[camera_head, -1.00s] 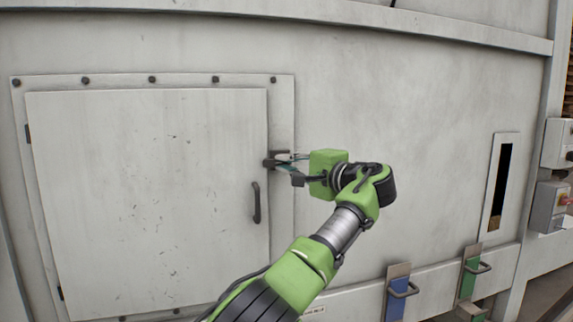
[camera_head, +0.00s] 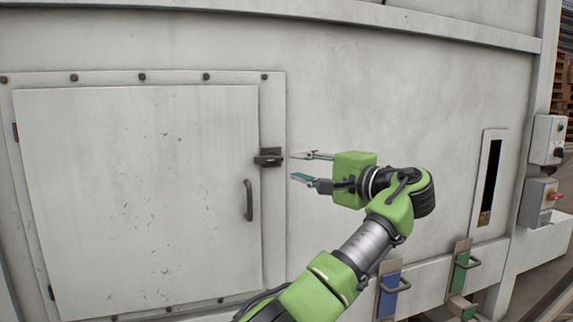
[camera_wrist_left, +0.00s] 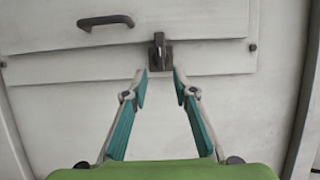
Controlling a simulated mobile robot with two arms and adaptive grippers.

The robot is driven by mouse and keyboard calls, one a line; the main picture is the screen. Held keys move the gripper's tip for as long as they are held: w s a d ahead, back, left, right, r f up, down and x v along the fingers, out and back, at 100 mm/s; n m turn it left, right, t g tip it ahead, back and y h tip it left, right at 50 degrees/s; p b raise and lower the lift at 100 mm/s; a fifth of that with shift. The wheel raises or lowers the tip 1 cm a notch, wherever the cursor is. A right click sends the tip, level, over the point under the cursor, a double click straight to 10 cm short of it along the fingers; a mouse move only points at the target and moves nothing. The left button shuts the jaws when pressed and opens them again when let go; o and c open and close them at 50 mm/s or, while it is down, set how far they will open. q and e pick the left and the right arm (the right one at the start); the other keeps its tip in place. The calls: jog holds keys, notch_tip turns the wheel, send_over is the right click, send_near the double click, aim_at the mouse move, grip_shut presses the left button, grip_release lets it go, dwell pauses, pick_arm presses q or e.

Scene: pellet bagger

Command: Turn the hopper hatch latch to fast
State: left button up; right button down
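The hopper hatch (camera_head: 140,200) is a large pale door, closed flush in its frame. Its latch (camera_head: 269,157) is a small dark block at the door's right edge, with its lever lying level across the door edge in the head view. In the left wrist view the latch (camera_wrist_left: 160,52) shows ahead, beyond the fingertips. My left gripper (camera_head: 300,166) is open and empty, just right of the latch and apart from it. It also shows in the left wrist view (camera_wrist_left: 160,78), fingers spread either side of the latch's line. My right gripper is not in view.
A dark door handle (camera_head: 249,200) stands out below the latch. Blue (camera_head: 391,292) and green (camera_head: 461,270) slide plates with handles are at lower right. Control boxes (camera_head: 540,203) are at the far right.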

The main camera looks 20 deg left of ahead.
pick_arm(q)
jog(key=v, duration=0.3)
jog(key=shift+s+d, duration=0.1)
jog(key=shift+s, duration=0.05)
